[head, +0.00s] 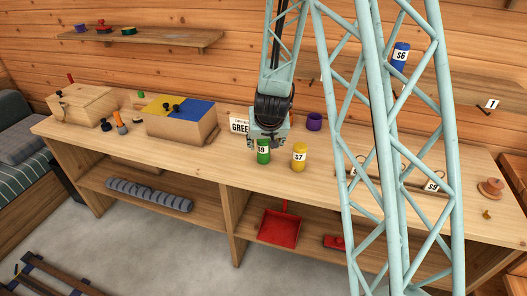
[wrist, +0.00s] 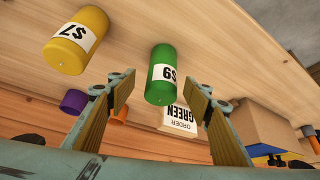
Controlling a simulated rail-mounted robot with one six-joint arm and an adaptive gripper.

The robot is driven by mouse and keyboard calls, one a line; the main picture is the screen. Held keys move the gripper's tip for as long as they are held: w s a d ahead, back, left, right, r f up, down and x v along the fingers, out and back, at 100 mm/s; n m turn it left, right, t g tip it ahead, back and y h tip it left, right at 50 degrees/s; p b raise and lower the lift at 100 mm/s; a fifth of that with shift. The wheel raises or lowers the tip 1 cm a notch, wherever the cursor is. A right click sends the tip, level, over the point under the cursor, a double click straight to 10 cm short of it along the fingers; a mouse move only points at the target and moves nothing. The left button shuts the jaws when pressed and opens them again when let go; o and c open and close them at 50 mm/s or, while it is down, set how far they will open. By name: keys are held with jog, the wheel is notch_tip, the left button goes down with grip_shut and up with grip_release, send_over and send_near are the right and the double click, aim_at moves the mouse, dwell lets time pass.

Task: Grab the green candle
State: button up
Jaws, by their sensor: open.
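The green candle (head: 264,152) with a white S9 label stands on the wooden workbench in the head view. In the wrist view the green candle (wrist: 160,72) lies between and just beyond the two fingertips. I see no contact. The candle's top is partly hidden by my gripper in the head view.
A yellow candle (head: 299,157) labelled S7 stands close to the right of the green one. A sign reading GREEN (head: 240,125) is just behind left. A purple cup (head: 314,121) stands behind right. A box with yellow and blue lid (head: 180,125) is left.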

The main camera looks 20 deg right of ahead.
jog(key=shift+f, duration=0.1)
jog(key=shift+a+b+x, duration=0.2)
jog(key=shift+b+x, duration=0.45)
jog(key=shift+x, duration=1.9)
jog(key=shift+c, duration=0.7)
jog(key=c, duration=0.9)
jog(key=shift+r+p, duration=0.75)
jog(key=shift+r, duration=1.15)
jog(key=shift+s+a+r+b, duration=0.2)
jog(key=shift+s+a+b, duration=0.25)
jog(key=shift+s, duration=2.15)
jog(key=shift+s+a+r+b, duration=0.2)
jog(key=shift+s+a+b, duration=0.2)
jog(key=shift+s, duration=2.25)
jog(key=shift+s+a+r+b, duration=0.3)
jog(key=shift+s+b, duration=0.2)
jog(key=shift+s, duration=2.1)
